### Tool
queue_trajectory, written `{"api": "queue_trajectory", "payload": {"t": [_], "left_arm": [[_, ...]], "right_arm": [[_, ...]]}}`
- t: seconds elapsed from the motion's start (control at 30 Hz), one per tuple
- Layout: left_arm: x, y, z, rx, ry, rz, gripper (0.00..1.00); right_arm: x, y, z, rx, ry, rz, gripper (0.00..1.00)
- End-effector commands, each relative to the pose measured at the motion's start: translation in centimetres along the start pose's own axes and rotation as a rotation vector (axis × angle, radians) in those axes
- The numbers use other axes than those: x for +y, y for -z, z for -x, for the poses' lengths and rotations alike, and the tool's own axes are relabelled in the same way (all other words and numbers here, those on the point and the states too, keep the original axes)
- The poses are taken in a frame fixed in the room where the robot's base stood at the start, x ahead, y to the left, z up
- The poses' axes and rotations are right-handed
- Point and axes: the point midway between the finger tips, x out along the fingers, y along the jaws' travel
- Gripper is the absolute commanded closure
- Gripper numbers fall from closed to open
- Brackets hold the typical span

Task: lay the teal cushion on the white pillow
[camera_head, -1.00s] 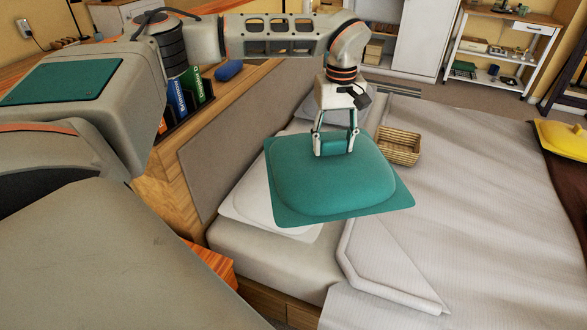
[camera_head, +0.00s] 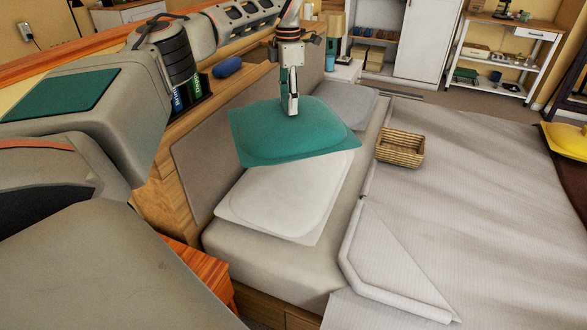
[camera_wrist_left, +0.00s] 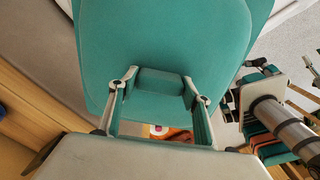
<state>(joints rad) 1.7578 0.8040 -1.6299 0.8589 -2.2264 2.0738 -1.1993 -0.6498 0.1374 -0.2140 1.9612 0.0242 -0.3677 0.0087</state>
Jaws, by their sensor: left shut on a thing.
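The teal cushion (camera_head: 300,135) is held by my left gripper (camera_head: 291,106), which is shut on its far edge. The cushion is over the far part of the white pillow (camera_head: 285,200) and hides that part; I cannot tell whether the two touch. The white pillow lies on the near head end of the bed. In the left wrist view the teal cushion (camera_wrist_left: 165,40) fills the upper middle, with the fingers of my left gripper (camera_wrist_left: 158,85) at its edge.
A wicker basket (camera_head: 400,149) stands on the bed, right of the cushion. Another pale pillow (camera_head: 345,103) lies farther back. The headboard (camera_head: 205,160) runs along the left. A folded corner of the grey cover (camera_head: 395,255) lies at the near right. A yellow cushion (camera_head: 566,140) is at the far right.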

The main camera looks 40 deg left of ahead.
Motion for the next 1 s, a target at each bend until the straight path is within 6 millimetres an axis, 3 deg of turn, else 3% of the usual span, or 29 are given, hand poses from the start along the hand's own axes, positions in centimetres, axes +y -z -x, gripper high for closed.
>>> {"api": "queue_trajectory", "payload": {"t": [0.13,0.23,0.6,0.8,1.0], "left_arm": [[0.6,0.5,-0.5,-0.001,0.001,0.068,1.0],[0.7,0.6,-1.9,0.001,0.003,0.077,1.0],[0.7,0.6,-10.8,0.003,0.004,0.074,1.0],[0.7,0.6,-14.6,0.002,0.002,0.074,1.0],[0.7,0.5,-15.9,-0.002,0.0,0.074,1.0]], "right_arm": [[0.0,-0.1,-0.1,0.004,0.0,0.001,0.6],[0.0,-0.3,-0.3,0.003,0.0,0.002,0.6],[0.3,-1.9,-1.1,-0.012,-0.007,0.019,0.6],[0.7,-1.6,-1.3,-0.002,-0.015,0.026,0.6],[1.0,-1.1,-1.6,0.009,-0.02,0.03,0.6]]}}
